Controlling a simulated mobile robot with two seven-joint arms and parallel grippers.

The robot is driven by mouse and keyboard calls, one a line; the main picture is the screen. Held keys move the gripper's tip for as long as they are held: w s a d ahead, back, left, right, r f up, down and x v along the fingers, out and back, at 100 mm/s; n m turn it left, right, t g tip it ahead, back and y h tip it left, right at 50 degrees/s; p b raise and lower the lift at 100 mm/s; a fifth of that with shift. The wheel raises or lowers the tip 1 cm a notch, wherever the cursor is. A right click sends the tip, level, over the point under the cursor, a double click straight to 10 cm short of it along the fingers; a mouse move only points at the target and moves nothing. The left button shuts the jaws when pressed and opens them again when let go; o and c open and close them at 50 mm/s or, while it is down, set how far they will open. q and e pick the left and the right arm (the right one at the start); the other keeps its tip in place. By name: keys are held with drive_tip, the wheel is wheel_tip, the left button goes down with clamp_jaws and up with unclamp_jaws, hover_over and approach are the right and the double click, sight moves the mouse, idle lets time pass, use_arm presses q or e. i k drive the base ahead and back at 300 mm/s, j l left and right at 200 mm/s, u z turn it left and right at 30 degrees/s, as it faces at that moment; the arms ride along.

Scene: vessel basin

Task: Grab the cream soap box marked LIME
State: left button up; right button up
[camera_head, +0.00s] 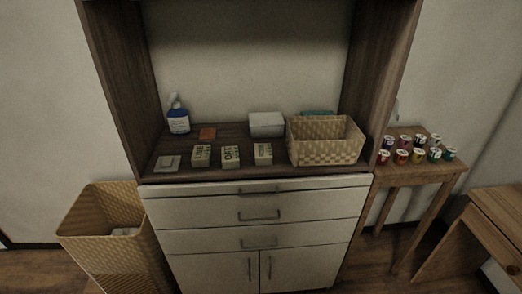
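Three small cream soap boxes stand in a row near the front edge of the wooden cabinet top. The left box (201,155) bears lettering that seems to read LIME, but it is small and blurred. The middle box (231,157) seems to read OAT. The lettering on the right box (263,153) is too small to make out. The boxes stand apart from one another, with small gaps between them. Neither of my grippers shows in the head view.
A woven basket (326,150) stands right of the boxes. Behind them are a blue bottle (179,121), an orange block (208,133) and a white box (266,124). A pale dish (167,163) lies at left. Cabinet side walls flank the top. Several cups stand on a side table (448,167).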

sight(201, 155)
drive_tip(key=i+l, duration=0.25)
drive_tip(key=i+l+u, duration=0.1)
drive_tip(key=l, duration=0.35)
drive_tip(key=i+l, duration=0.35)
